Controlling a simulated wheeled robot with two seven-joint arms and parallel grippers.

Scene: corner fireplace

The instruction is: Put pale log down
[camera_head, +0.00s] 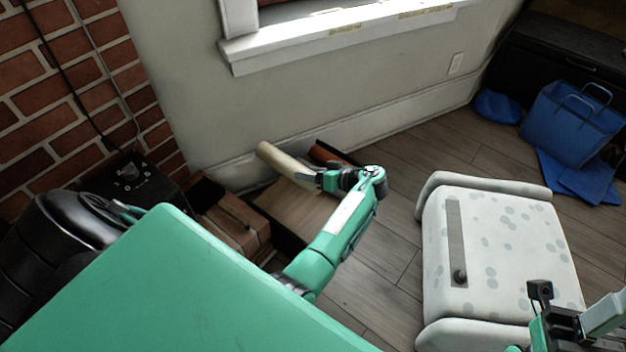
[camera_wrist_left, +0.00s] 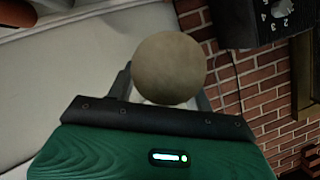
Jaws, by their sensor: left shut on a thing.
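The pale log (camera_head: 280,160) is a smooth cream cylinder, tilted, in the middle of the head view. My left gripper (camera_head: 318,181) is shut on it near its right end. The log is over a dark, low open box (camera_head: 290,239) by the wall; I cannot tell whether it touches the box. In the left wrist view the round end of the log (camera_wrist_left: 170,68) shows between the fingers (camera_wrist_left: 165,95). A reddish-brown log (camera_head: 326,153) lies at the box's far right side. Part of my right gripper (camera_head: 541,293) shows at the lower right; its fingers are not clear.
A white spotted padded seat (camera_head: 500,245) stands on the right. A blue bag (camera_head: 573,122) is at the far right. Brown wooden blocks (camera_head: 235,222) are left of the box. A brick wall (camera_head: 75,85) is on the left. Wooden floor (camera_head: 392,215) lies clear between box and seat.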

